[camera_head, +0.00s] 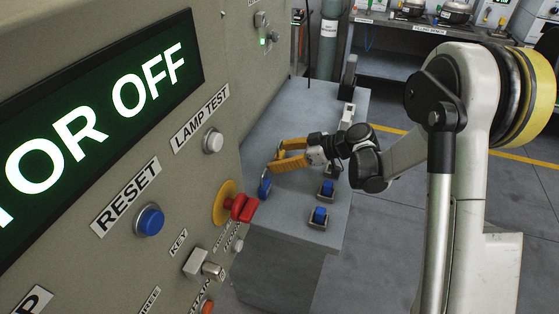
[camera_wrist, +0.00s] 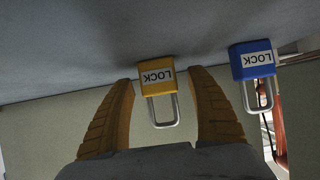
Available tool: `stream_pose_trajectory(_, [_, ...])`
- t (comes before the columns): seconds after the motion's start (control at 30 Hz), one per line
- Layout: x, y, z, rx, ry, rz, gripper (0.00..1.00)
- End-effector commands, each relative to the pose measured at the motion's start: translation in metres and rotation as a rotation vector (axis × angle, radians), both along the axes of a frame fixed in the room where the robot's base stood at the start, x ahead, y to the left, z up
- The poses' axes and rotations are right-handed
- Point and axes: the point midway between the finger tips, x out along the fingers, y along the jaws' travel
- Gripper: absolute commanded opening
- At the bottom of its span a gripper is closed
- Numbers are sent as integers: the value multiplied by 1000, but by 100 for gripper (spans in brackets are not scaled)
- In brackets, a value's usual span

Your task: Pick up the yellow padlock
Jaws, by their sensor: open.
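In the wrist view the yellow padlock (camera_wrist: 157,76) sits on the grey surface with its LOCK label upside down and its silver shackle toward my gripper. My gripper (camera_wrist: 163,78) is open, with one yellow ridged finger on each side of the shackle. Gaps show on both sides, and the fingers do not appear to touch it. In the head view my gripper (camera_head: 280,160) is low over the grey bench top, near the panel. The yellow padlock cannot be told apart from the yellow fingers there.
A blue padlock (camera_wrist: 252,62) stands close to the right finger; a blue one also shows beside my gripper in the head view (camera_head: 264,189). Other blue items (camera_head: 319,215) sit on the grey bench (camera_head: 290,222). The control panel (camera_head: 190,75) rises at the left.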

Motion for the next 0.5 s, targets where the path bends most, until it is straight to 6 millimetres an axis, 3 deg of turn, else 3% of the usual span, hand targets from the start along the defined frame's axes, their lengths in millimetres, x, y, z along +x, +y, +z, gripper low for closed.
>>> stream_pose_trajectory(0.07, [0,0,1,0,0,0,67])
stream_pose_trajectory(0.1, [0,0,1,0,0,0,62])
stream_pose_trajectory(0.3, [0,-1,1,0,0,0,1])
stream_pose_trajectory(0.5, [0,-1,1,0,0,0,0])
